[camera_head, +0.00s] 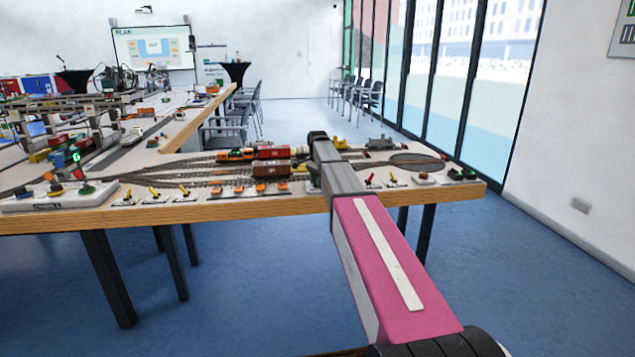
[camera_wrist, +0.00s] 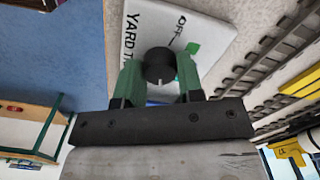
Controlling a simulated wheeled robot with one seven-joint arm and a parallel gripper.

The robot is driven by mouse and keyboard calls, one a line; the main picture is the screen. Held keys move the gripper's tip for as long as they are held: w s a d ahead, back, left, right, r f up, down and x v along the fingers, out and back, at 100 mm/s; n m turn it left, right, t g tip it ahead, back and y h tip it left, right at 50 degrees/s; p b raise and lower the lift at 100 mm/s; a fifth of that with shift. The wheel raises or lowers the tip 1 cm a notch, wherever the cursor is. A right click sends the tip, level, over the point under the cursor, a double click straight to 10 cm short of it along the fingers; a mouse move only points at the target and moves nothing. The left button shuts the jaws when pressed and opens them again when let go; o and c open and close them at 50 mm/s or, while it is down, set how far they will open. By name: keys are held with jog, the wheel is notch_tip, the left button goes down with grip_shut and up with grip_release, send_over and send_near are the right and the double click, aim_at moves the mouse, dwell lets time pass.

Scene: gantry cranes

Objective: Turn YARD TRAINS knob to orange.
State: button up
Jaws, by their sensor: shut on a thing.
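The YARD TRAINS panel (camera_wrist: 205,35) is a white plate in the wrist view, with its lettering partly cut off by my gripper. Its round black knob (camera_wrist: 158,62) carries a white pointer line, which points down in the picture, toward my gripper's body. The word OFF and a green mark (camera_wrist: 192,47) show on the plate beside the knob. No orange mark shows. My gripper (camera_wrist: 160,76) has green fingers, one on each side of the knob, shut on it.
A wooden-edged table (camera_head: 220,210) carries model railway tracks, red and orange wagons (camera_head: 270,170), and several small levers along its front edge. In the wrist view, track (camera_wrist: 275,45) runs right of the panel and a yellow piece (camera_wrist: 288,150) lies lower right. Blue floor lies in front.

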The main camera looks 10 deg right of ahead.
jog(key=shift+m, duration=0.6)
jog(key=o, duration=0.9)
notch_tip(320, 180, up, 11)
jog(key=shift+f, duration=0.1)
dwell(0.3)
